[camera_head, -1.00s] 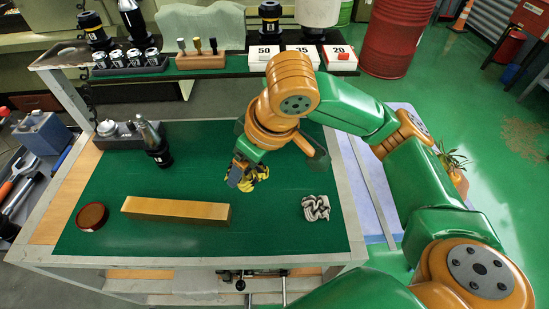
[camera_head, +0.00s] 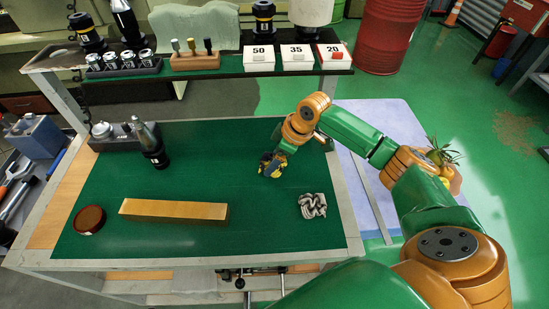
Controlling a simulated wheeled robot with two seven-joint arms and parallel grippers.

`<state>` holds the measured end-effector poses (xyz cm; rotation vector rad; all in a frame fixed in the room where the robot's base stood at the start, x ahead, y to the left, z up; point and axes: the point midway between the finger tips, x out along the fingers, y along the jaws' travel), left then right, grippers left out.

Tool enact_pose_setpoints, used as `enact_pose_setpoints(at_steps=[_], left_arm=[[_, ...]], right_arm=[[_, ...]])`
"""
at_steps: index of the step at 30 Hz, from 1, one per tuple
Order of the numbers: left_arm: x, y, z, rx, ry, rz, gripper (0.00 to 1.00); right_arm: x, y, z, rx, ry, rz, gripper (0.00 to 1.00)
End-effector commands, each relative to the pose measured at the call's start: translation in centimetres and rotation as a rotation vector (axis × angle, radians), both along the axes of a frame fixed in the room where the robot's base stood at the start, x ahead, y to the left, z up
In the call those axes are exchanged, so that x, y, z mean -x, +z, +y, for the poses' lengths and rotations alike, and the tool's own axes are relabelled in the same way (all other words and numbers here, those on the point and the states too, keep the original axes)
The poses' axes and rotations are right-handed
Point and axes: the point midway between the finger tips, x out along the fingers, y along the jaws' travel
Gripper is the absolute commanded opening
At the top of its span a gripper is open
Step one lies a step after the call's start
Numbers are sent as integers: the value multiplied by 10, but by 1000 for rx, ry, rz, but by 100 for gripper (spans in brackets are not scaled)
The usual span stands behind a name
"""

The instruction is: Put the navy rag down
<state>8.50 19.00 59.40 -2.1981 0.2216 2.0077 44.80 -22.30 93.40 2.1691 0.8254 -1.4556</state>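The navy rag (camera_head: 272,165) looks dark with yellow patches and is bunched up at the tip of my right gripper (camera_head: 275,158), near the right rear of the green mat. My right gripper is shut on it. The fingertips are largely hidden by the rag and the wrist, and I cannot tell whether the rag touches the mat. My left gripper is not in view.
A grey-and-white striped rag (camera_head: 312,205) lies on the green mat (camera_head: 250,230) at right. A brass-coloured block (camera_head: 173,210), a round brown dish (camera_head: 90,219) and a black tool holder (camera_head: 157,157) stand left. Numbered boxes (camera_head: 297,58) line the rear shelf. The mat's middle is clear.

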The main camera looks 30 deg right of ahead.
Motion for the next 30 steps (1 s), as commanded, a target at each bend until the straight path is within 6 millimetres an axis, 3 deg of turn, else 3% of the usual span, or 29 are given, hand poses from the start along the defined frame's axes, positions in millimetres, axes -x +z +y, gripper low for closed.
enact_pose_setpoints(at_steps=[12, 13, 15, 23, 26, 30], left_arm=[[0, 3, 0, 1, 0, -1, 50], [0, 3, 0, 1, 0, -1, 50], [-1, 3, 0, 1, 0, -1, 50], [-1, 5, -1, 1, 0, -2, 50], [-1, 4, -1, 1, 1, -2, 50], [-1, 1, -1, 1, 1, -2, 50]], right_arm=[[0, -13, 1, -1, 0, -1, 34], [0, -14, 1, -1, 0, -1, 81], [0, -13, 1, -1, 0, -1, 100], [0, -9, 1, 0, 1, -2, 100], [3, 5, -4, -1, 0, -4, 100], [15, 42, -14, 1, 1, -6, 100]])
